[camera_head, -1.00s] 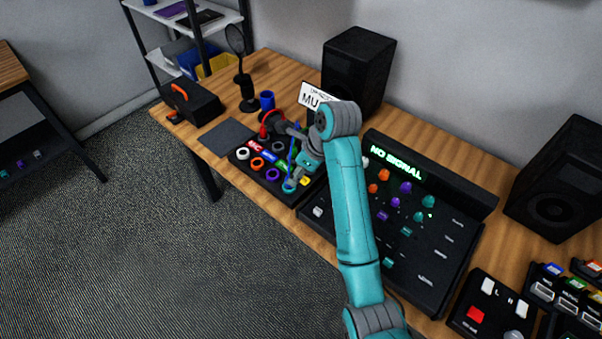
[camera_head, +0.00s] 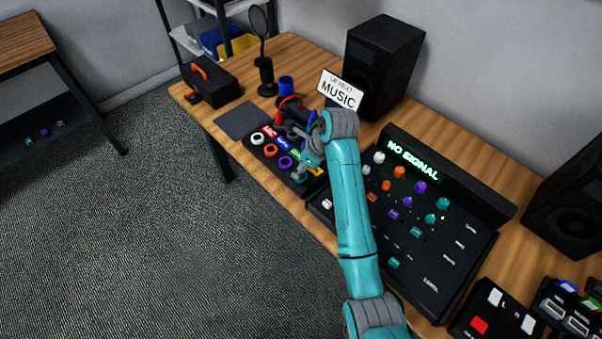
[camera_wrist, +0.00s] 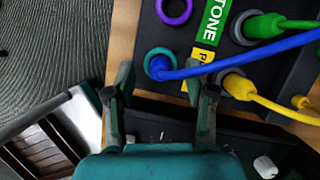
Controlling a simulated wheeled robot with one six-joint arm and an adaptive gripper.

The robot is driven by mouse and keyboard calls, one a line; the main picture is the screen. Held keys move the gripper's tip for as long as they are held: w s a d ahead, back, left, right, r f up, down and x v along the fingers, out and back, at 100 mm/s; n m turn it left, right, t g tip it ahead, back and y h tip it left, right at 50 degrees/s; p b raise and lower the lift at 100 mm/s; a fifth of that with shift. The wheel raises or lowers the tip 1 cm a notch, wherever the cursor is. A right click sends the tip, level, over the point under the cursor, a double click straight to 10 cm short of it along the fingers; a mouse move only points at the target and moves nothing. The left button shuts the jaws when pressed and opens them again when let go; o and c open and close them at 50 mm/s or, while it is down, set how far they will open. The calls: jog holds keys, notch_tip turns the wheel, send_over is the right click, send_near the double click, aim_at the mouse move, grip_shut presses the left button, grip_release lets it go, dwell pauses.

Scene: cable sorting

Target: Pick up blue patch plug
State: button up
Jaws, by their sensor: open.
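The blue patch plug (camera_wrist: 160,67) sits in a teal-ringed socket (camera_wrist: 150,55) in the wrist view, its blue cable running off to the upper right. My gripper (camera_wrist: 163,92) is open and empty, its two fingers just below the plug in the picture, one to each side. In the head view, my gripper (camera_head: 305,166) is over the patch panel (camera_head: 269,164) and hides much of the plug.
A yellow plug (camera_wrist: 236,86) and a green plug (camera_wrist: 262,27) stand close to the right. An empty purple ring (camera_wrist: 174,9) is above. The mixer console (camera_head: 425,245) lies right of the panel. A speaker (camera_head: 382,62) stands behind.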

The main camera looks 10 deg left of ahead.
jog(key=shift+x, duration=1.05)
grip_shut()
